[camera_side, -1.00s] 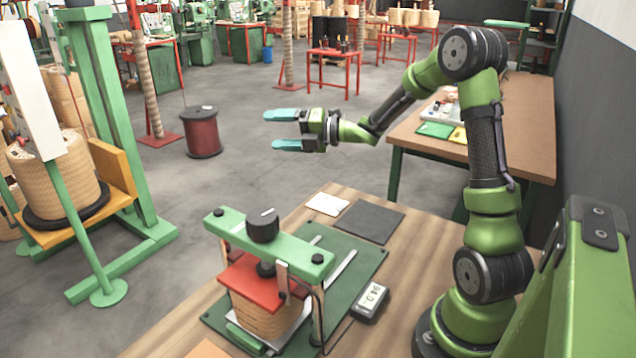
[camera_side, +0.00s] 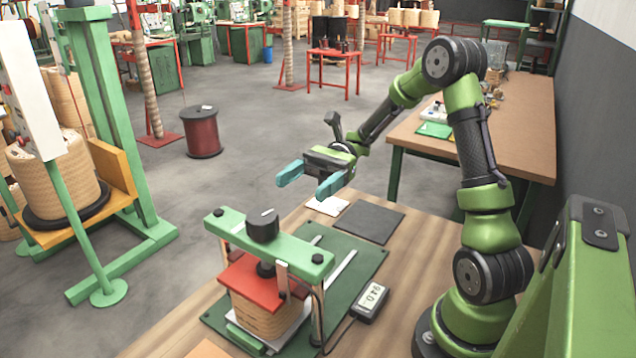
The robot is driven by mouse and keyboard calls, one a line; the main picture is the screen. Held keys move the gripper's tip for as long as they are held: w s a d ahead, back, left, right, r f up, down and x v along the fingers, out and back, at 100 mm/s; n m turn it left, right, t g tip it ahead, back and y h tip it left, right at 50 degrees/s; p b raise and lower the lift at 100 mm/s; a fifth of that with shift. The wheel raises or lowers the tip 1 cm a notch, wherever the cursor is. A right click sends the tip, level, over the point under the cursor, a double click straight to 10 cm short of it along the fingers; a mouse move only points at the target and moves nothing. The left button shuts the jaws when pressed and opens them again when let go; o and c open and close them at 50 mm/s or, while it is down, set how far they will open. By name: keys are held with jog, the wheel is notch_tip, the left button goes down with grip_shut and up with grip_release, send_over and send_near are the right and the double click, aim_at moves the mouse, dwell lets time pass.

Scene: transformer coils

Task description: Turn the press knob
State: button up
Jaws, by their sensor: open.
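The press knob (camera_side: 263,226) is a black cylinder with a white mark on its top. It sits on the green crossbar (camera_side: 290,249) of the press. Below it, a red plate (camera_side: 250,275) rests on a tan wound coil (camera_side: 268,316). My gripper (camera_side: 306,185) is open and empty, with teal fingers apart. In the picture it is above and to the right of the knob, clear of it. The fingers point left and downward.
A small meter with a display (camera_side: 370,302) lies right of the press on the wooden bench (camera_side: 415,262). A dark mat (camera_side: 368,221) and a white card (camera_side: 328,205) lie behind the press. A green winding frame (camera_side: 105,110) stands at left.

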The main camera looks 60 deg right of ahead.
aim_at(262, 215)
jog(key=a, duration=1.2)
jog(key=shift+w+a, duration=0.1)
jog(key=shift+a, duration=0.05)
jog(key=c, duration=1)
jog(key=shift+o, duration=0.2)
jog(key=shift+g, duration=0.3)
jog(key=n+g+h, duration=0.1)
jog(key=n+g, duration=0.2)
jog(key=g, duration=0.2)
jog(key=shift+n, duration=0.4)
jog(key=shift+n+g+h, duration=0.65)
jog(key=shift+n+g, duration=0.25)
jog(key=shift+g, duration=0.4)
jog(key=shift+n+g+h, duration=0.65)
jog(key=shift+n+g, duration=0.25)
jog(key=shift+g, duration=0.7)
